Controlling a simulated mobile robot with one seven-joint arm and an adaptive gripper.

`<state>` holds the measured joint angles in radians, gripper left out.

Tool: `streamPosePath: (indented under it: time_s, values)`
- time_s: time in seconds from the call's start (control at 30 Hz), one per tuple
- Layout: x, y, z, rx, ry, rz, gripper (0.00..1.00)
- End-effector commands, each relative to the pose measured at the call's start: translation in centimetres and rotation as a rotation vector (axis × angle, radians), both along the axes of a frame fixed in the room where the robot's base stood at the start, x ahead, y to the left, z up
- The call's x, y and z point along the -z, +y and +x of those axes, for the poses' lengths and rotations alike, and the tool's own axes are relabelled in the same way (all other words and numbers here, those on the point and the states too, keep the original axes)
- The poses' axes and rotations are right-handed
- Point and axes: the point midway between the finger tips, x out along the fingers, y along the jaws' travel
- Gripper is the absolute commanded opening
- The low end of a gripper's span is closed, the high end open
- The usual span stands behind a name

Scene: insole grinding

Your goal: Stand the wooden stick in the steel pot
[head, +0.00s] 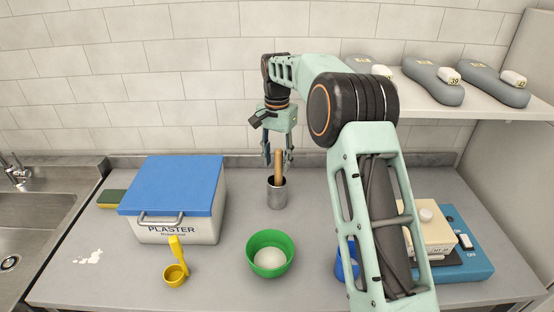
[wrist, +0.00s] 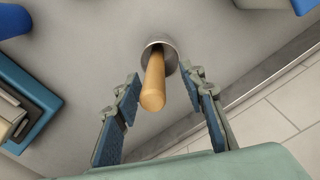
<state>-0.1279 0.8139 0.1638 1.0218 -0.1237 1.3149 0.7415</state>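The wooden stick (head: 278,166) stands in the steel pot (head: 277,195) on the counter, its lower end inside the pot and its upper part above the rim. In the wrist view the stick (wrist: 153,88) points up toward the camera, with the pot's rim (wrist: 170,55) around its far end. My gripper (head: 278,160) is above the pot in the head view. In the wrist view my gripper (wrist: 167,88) is open, its blue-padded fingers apart on either side of the stick, with visible gaps to it.
A plaster box (head: 190,231) with a blue lid (head: 174,184) stands left of the pot. A yellow scoop (head: 176,272) and a green bowl (head: 269,240) with white powder are in front. A blue scale (head: 478,262) is at right. A shelf (head: 520,107) with insole forms hangs behind.

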Motion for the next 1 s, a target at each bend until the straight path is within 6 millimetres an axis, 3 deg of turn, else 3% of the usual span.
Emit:
streamPosePath:
  time_s: [0.27,0.7,1.0]
  values:
    - [-0.9,0.0,0.1,0.0,-0.002,0.0,0.38]
    - [-9.5,0.0,0.1,0.0,-0.004,0.0,0.38]
    - [-11.8,0.0,0.0,-0.001,0.0,0.0,0.38]
